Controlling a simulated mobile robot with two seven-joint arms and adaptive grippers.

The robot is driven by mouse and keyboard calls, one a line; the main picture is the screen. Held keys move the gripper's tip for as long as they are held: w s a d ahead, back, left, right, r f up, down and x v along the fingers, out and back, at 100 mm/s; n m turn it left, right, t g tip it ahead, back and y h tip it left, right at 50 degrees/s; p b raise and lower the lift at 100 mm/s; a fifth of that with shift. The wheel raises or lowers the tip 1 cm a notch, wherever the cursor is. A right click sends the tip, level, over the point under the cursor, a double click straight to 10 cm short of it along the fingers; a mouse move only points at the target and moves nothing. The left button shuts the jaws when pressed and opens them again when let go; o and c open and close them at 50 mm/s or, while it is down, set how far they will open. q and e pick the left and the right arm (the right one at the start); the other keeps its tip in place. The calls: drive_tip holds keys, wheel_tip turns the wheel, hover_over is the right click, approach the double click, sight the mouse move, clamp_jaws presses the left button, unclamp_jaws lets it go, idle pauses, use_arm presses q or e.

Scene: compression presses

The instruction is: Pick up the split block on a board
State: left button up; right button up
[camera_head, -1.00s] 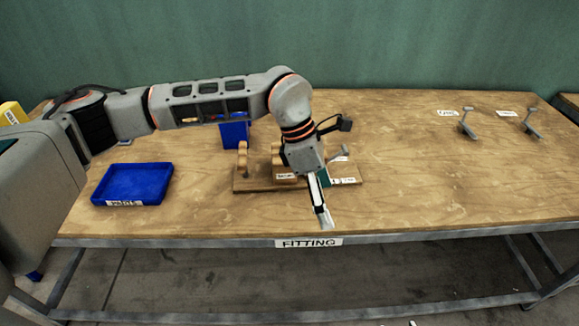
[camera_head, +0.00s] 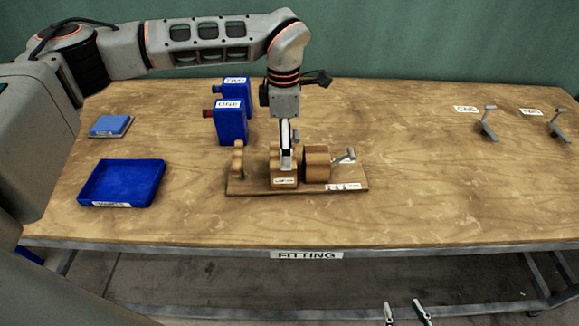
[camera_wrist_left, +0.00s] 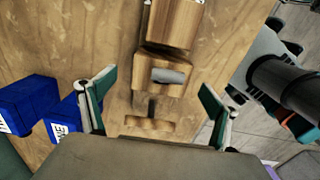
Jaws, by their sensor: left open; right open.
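A wooden board (camera_head: 240,189) lies on the table and bears several wooden pieces. A notched upright piece (camera_head: 238,160) stands at its left. A labelled middle block (camera_head: 284,182) and a round-sided block with a dark gap (camera_head: 317,167) stand to its right. I cannot tell for sure which is the split block. My left gripper (camera_head: 286,160) points down at the middle block and partly hides it. In the left wrist view its open fingers (camera_wrist_left: 155,105) spread either side of the wooden pieces, with no visible grip. My right gripper (camera_head: 404,313) is open and empty, below the table's front edge.
Blue containers (camera_head: 231,122) stand behind the board. A grey lever (camera_head: 344,157) is at the board's right end. Grey brackets (camera_head: 488,127) stand far right. The front right is clear.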

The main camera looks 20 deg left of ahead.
use_arm(q)
drive_tip(key=shift+s+d+f, duration=0.1)
drive_tip(key=shift+s+f, duration=0.15)
drive_tip(key=shift+f, duration=0.55)
drive_tip(key=shift+w+d+f+p, duration=0.15)
drive_tip(key=shift+f+p, duration=0.1)
drive_tip(key=shift+f, duration=0.85)
drive_tip(key=shift+w+d+f+p, duration=0.1)
drive_tip(key=shift+f+p, duration=0.15)
drive_tip(key=shift+f, duration=0.85)
drive_tip(key=c, duration=1.8)
drive_tip(key=shift+r, duration=0.1)
drive_tip(key=shift+c, duration=1.1)
